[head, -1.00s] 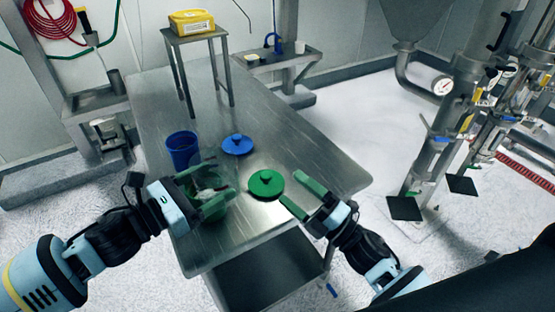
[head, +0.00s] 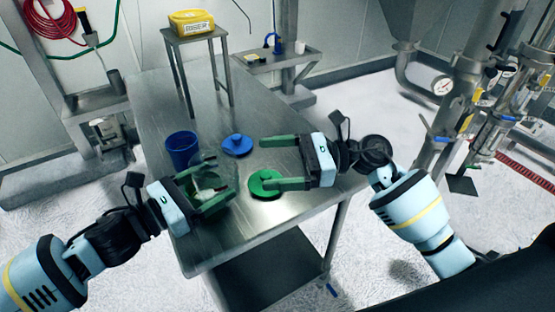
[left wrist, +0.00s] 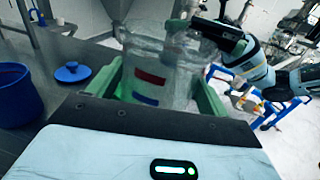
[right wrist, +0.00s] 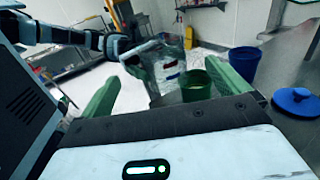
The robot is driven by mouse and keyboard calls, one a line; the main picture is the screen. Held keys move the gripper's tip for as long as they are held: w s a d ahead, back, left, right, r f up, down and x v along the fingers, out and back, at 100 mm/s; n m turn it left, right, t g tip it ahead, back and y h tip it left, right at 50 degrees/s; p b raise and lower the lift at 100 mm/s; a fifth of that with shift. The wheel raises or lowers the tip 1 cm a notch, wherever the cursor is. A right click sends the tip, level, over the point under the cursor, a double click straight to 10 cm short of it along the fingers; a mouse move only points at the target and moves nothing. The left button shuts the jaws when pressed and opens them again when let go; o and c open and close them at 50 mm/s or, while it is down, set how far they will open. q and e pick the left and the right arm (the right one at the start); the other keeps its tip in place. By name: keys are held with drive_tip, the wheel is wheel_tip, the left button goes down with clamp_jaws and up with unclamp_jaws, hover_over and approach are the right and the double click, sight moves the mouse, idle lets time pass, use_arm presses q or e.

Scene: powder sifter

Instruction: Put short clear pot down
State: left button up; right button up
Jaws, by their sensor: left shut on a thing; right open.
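The clear pot (head: 206,163), see-through with red and blue marks, is between the fingers of my left gripper (head: 210,187), which is shut on it above the table. The pot fills the space between the green fingers in the left wrist view (left wrist: 150,80). It also shows in the right wrist view (right wrist: 166,70). My right gripper (head: 262,163) is open and empty, pointing left, to the right of the pot. Its lower finger partly covers the green lid (head: 262,192) from the head. A green pot (right wrist: 194,90) shows beside the clear pot in the right wrist view.
A blue pot (head: 182,152) and a blue lid (head: 238,144) stand on the metal table (head: 285,125) behind my grippers. A small stand (head: 201,37) with a yellow box (head: 190,22) is at the table's far end. The table's right part is clear.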

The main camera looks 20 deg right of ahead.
approach(191, 167)
drive_tip(key=a, duration=0.3)
drive_tip(key=w+a, duration=0.1)
drive_tip(key=a, duration=0.1)
drive_tip(key=shift+a, duration=0.2)
drive_tip(key=shift+s, duration=0.1)
drive_tip(key=c, duration=0.8)
use_arm(q)
drive_tip(key=o, duration=1.2)
drive_tip(key=shift+c, duration=0.2)
use_arm(e)
drive_tip(key=shift+c, duration=0.7)
use_arm(q)
drive_tip(key=v, duration=1.2)
